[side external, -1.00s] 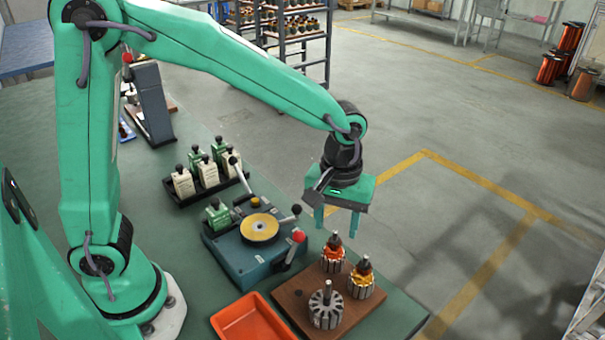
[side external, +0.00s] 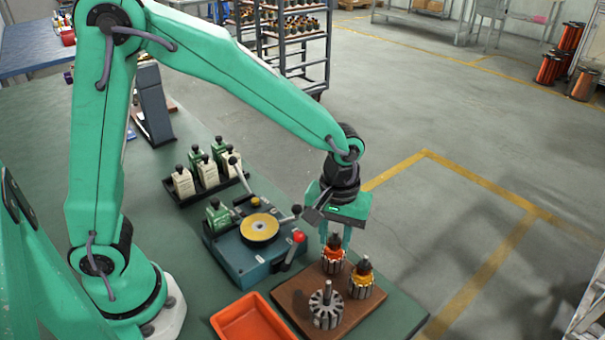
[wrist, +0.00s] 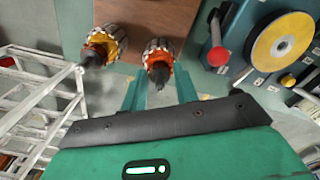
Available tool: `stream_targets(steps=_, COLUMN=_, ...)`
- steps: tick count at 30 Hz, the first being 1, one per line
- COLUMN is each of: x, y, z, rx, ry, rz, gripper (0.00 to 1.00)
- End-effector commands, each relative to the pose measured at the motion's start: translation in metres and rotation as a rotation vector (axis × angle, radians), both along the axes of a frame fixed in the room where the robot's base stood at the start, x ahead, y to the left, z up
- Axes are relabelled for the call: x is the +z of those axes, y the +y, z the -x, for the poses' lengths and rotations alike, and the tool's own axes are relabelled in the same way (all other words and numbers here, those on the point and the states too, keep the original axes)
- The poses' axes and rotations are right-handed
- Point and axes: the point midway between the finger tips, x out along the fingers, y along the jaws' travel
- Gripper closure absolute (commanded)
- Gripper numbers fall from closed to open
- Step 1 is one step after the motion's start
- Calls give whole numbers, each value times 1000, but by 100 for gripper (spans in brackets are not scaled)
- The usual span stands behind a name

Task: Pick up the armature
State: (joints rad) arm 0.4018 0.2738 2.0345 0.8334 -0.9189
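A brown board (side external: 293,303) carries three armatures. The rear armature (side external: 333,262) has orange-red windings. The right armature (side external: 361,283) has yellow-orange windings, and the front armature (side external: 326,312) shows bare metal. My gripper (side external: 335,241) is open above the rear armature, with its fingers around the level of the shaft top. In the wrist view, the orange-wound armature (wrist: 158,58) lies in line with the gap between my two fingers (wrist: 160,92), with its shaft pointing toward me. The yellow-wound armature (wrist: 108,42) is to its left. Whether a finger touches anything cannot be told.
A blue winding fixture (side external: 245,262) with a yellow disc and red-knobbed lever stands left of the board. An orange tray (side external: 243,335) lies at the front. The bench's right edge is close to the board.

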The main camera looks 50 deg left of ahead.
Motion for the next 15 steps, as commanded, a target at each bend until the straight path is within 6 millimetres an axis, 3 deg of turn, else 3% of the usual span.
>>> stream_targets(steps=1, x=0, y=0, z=0, rx=0, ry=0, rz=0, gripper=81)
stream_targets(steps=4, x=0, y=0, z=0, rx=0, ry=0, rz=0, gripper=100)
stream_targets(steps=15, x=1, y=0, z=0, rx=0, ry=-2, rz=1, gripper=100)
